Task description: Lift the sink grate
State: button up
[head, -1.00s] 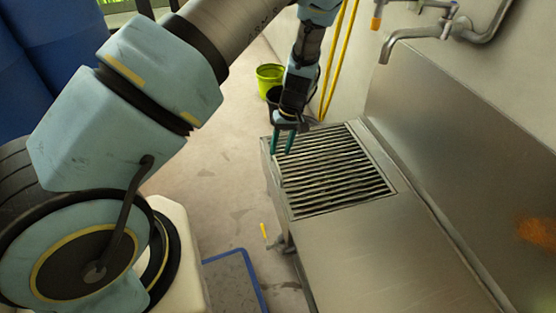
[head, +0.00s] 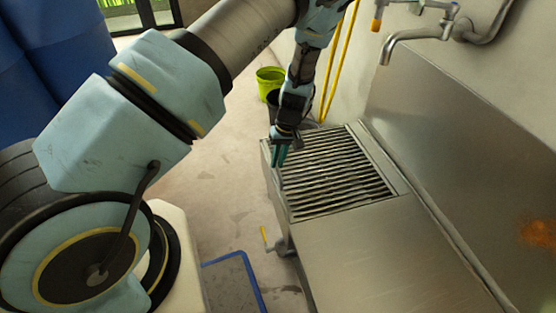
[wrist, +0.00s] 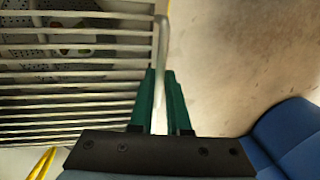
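The sink grate (head: 335,170) is a metal frame of parallel slats lying flat over the left end of the steel sink unit. Its slats also show in the wrist view (wrist: 75,101), with a perforated sink bottom below. My gripper (head: 279,158) is at the grate's left edge, pointing down. In the wrist view my gripper's green fingers (wrist: 160,75) are drawn close together, one on each side of the pale edge bar where the slats end. The narrow gap between them holds this bar. The fingertip contact is not clearly seen.
A steel faucet (head: 415,38) hangs over the sink from the wall. Steel counter (head: 390,245) continues on the near side. A lime green bucket (head: 270,78) and a dark bucket stand behind my gripper. A blue-edged mat (head: 232,283) lies on the floor left of the sink.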

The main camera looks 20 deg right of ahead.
grip_shut()
dwell(0.8)
jog(key=shift+r, duration=0.15)
